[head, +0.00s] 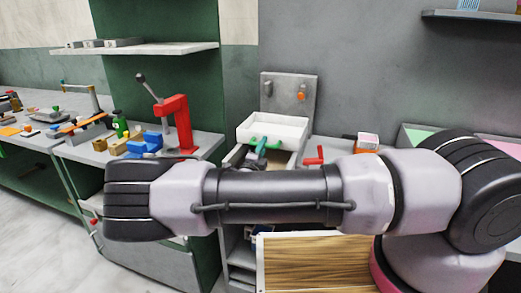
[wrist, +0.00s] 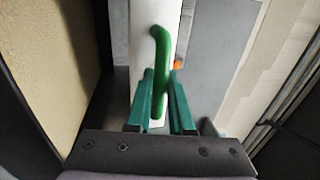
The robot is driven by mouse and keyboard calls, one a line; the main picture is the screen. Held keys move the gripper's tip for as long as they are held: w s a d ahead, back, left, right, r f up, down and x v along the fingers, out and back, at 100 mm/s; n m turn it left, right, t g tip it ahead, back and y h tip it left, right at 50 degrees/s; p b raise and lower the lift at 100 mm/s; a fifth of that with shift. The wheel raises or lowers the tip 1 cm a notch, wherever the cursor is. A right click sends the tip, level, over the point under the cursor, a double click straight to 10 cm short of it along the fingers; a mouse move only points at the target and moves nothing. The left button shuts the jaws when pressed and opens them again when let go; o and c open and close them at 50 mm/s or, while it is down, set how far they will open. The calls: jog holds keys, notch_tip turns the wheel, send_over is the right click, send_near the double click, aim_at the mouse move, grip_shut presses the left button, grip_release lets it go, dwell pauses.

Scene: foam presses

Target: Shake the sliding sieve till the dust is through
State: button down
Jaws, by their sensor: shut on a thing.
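The sliding sieve is a white box-shaped tray (head: 258,128) on the grey stand in the head view. A green bar handle (wrist: 161,55) sits on its white wall (wrist: 142,55) in the wrist view. My gripper (wrist: 160,76) has teal fingers closed on this handle, one on each side. In the head view my gripper (head: 260,150) shows small at the front of the sieve, partly hidden by my arm. The floor of the sieve and any dust in it cannot be made out.
A red lever press (head: 175,122) and blue blocks (head: 147,144) stand to the left. A red bracket (head: 315,156) is to the right.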

jog(key=shift+w, duration=0.1)
jog(key=c, duration=0.8)
grip_release()
jog(key=v, duration=1)
jog(key=shift+s+f, duration=0.15)
jog(key=shift+s, duration=0.2)
